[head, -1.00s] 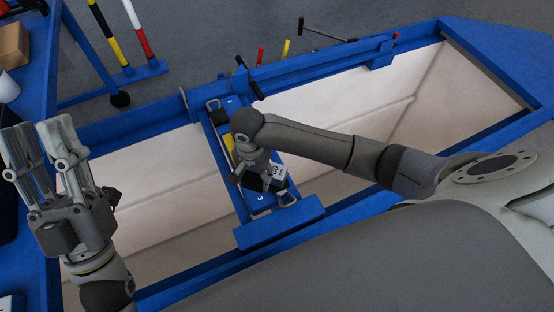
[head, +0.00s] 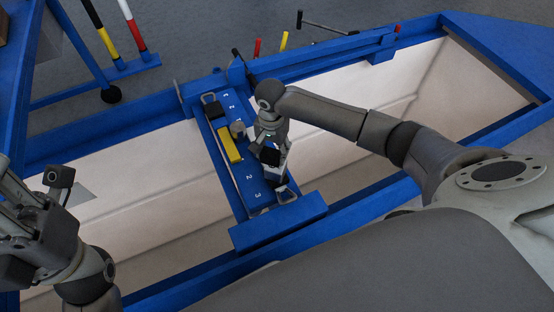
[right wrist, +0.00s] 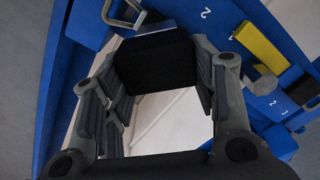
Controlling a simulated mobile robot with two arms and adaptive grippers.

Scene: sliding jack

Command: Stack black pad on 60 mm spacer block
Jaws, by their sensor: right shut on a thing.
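My right gripper (head: 270,155) is above the near end of the blue beam. In the right wrist view a black pad (right wrist: 155,65) sits between its fingers, and the gripper is shut on it. A pale block (head: 279,172) shows just below the hand in the head view. It looks like the 60 mm spacer block, though the hand partly hides it. I cannot tell whether the pad touches it. My left gripper (head: 38,225) is at the lower left, away from the beam, cut by the picture edge. Its fingers do not show clearly.
On the blue numbered beam (head: 250,187) are a yellow block (head: 230,146), a grey cylinder (head: 238,129) and a dark block (head: 212,108) at the far end. Blue rails surround pale open bays on both sides.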

